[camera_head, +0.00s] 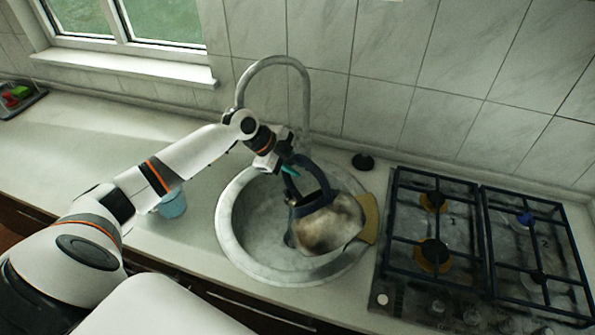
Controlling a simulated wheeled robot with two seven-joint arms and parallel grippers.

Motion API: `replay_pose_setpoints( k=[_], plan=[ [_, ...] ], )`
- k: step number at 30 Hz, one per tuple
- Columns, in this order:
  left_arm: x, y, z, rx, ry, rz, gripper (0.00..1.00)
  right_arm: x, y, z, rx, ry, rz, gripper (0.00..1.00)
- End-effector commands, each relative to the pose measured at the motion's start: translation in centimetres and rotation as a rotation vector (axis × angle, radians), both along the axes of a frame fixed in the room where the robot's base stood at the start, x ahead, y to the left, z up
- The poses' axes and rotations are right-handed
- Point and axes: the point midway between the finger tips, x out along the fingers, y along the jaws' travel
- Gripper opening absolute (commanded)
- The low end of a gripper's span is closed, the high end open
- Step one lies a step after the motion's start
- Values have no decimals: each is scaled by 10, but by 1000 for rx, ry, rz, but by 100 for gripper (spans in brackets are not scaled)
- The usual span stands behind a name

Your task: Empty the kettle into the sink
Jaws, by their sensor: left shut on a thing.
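The kettle (328,227) has a pale, brown-stained body and a dark blue arched handle. It is held over the right part of the round sink (228,232), tilted, with its handle side toward the upper left. A yellow piece (370,218) shows at its right side; I cannot tell whether it is part of the kettle. My left gripper (289,172) is shut on the kettle's handle. The spout is not clear to see, and I cannot make out any water running. My right gripper is not in view.
A curved faucet (306,90) rises behind the sink, close to my left gripper. A gas stove (480,245) is on the right. A light blue cup (173,204) stands left of the sink. The counter (90,150) at the left is mostly clear.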

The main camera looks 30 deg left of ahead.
Motion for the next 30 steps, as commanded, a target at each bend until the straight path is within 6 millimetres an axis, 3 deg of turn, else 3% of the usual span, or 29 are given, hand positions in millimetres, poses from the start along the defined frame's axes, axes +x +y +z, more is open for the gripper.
replay_pose_setpoints(
  k=[30],
  plan=[
    [14,42,-37,-286,77,4,0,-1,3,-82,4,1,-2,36]
  ],
)
